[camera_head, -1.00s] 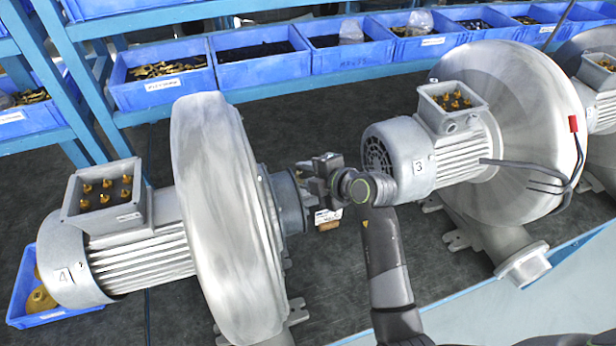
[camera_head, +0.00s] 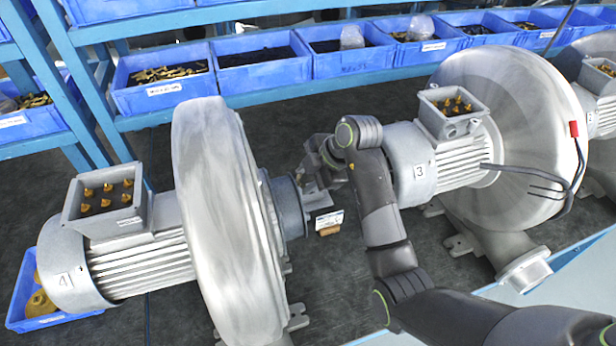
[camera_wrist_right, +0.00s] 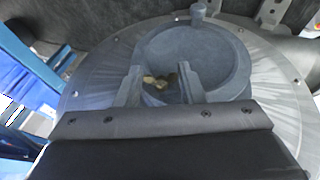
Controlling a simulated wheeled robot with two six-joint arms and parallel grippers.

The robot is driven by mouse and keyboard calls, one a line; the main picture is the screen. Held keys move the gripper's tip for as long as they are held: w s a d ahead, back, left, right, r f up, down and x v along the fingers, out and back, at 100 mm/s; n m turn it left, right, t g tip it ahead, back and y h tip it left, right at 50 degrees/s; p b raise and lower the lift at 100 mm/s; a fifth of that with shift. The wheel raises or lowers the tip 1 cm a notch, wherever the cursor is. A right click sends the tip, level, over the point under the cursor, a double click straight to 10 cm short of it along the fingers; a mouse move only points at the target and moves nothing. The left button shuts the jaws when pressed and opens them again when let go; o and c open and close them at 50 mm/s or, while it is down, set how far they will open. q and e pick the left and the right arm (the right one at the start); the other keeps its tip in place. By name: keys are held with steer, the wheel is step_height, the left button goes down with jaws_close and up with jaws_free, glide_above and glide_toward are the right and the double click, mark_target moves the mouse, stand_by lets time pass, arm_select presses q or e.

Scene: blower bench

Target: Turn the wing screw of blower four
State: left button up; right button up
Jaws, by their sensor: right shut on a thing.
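Blower four (camera_head: 205,200), a grey motor and fan housing marked 4, stands at the left in the head view. Its round inlet collar (camera_head: 288,205) faces right, towards my right gripper (camera_head: 308,186). In the right wrist view the collar (camera_wrist_right: 205,50) opens in front of the gripper (camera_wrist_right: 160,78). The brass wing screw (camera_wrist_right: 162,81) shows inside the collar, between my two fingers. The right gripper is shut on it; the exact contact is dim. In the head view the screw is hidden. My left gripper is not in view.
Blower three (camera_head: 500,120) stands to the right, close behind my right wrist. A small label on a wooden block (camera_head: 328,222) lies below the gripper. Blue bins (camera_head: 262,70) line the shelf behind. Another blue bin (camera_head: 22,305) sits at the lower left.

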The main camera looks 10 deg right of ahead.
stand_by(0.4)
steer(key=o, duration=1)
steer(key=shift+a, duration=0.1)
steer(key=shift+r, duration=0.1)
